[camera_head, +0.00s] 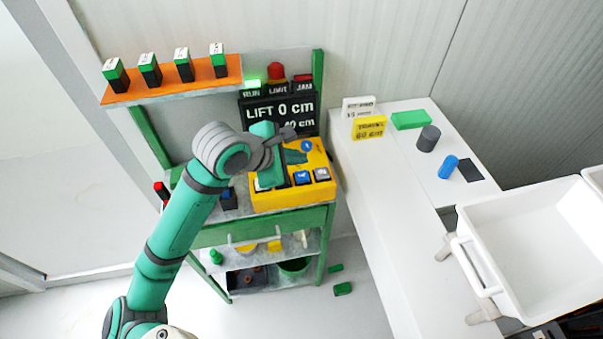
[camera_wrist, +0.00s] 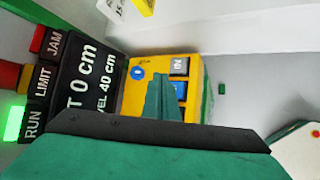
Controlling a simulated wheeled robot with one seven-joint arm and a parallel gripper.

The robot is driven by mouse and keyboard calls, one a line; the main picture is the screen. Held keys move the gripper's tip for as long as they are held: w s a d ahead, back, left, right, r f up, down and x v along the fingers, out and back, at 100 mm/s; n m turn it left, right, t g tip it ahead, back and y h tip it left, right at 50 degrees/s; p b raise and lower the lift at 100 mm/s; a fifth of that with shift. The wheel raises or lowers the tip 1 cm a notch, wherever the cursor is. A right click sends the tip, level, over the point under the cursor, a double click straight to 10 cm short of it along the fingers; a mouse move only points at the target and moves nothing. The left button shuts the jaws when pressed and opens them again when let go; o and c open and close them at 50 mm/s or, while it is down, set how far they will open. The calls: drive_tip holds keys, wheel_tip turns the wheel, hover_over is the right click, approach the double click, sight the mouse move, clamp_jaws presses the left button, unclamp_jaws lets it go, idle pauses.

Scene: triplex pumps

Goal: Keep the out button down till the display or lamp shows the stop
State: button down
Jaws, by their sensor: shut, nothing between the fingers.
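The yellow control box (camera_head: 262,198) stands on the green-framed bench, with a blue button (camera_head: 303,177) and a grey button (camera_head: 322,174) along its front. In the wrist view the grey button (camera_wrist: 179,66) bears a small label that I cannot read surely, and the blue button (camera_wrist: 181,91) is beside it. I cannot tell which button is out; others may be hidden by my arm. My gripper (camera_head: 296,157) is shut and empty over the box; contact with a button cannot be told. The RUN lamp (camera_head: 252,83) glows green.
An orange shelf (camera_head: 172,83) holds several green-and-black blocks. A white counter (camera_head: 385,195) with small objects and a white bin (camera_head: 530,240) stand to the right.

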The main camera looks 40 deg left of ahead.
sight(299, 178)
drive_tip(key=shift+f, duration=1.65)
drive_tip(key=shift+f, duration=0.2)
idle(0.7)
drive_tip(key=shift+f, duration=0.2)
